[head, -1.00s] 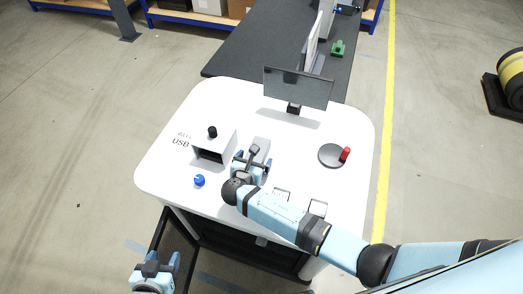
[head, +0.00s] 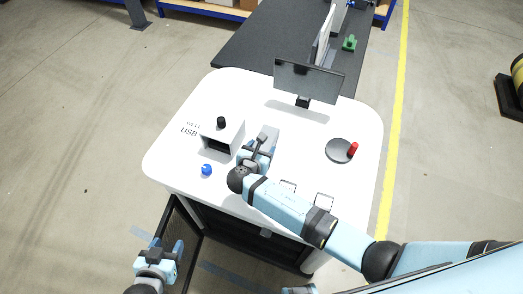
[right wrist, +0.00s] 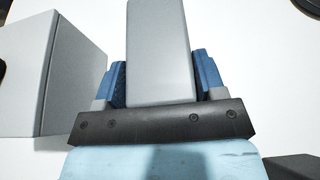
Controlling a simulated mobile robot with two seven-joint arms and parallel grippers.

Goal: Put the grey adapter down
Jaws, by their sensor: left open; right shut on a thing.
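The grey adapter (right wrist: 160,50) is a long light-grey block between the blue fingers of my right gripper (right wrist: 162,82) in the right wrist view. In the head view, my right gripper (head: 256,155) is over the white table, and the adapter (head: 270,137) extends beyond its fingers toward the monitor. My right gripper is shut on the adapter. I cannot tell whether the adapter touches the tabletop. My left gripper (head: 166,248) is open and empty, low in front of the table's left side.
A grey box with a dark opening (head: 235,133) stands just left of the right gripper. A blue knob (head: 206,170) is in front of it. A monitor (head: 308,82) stands at the back, and a dark disc with a red handle (head: 337,151) at the right. The table between them is clear.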

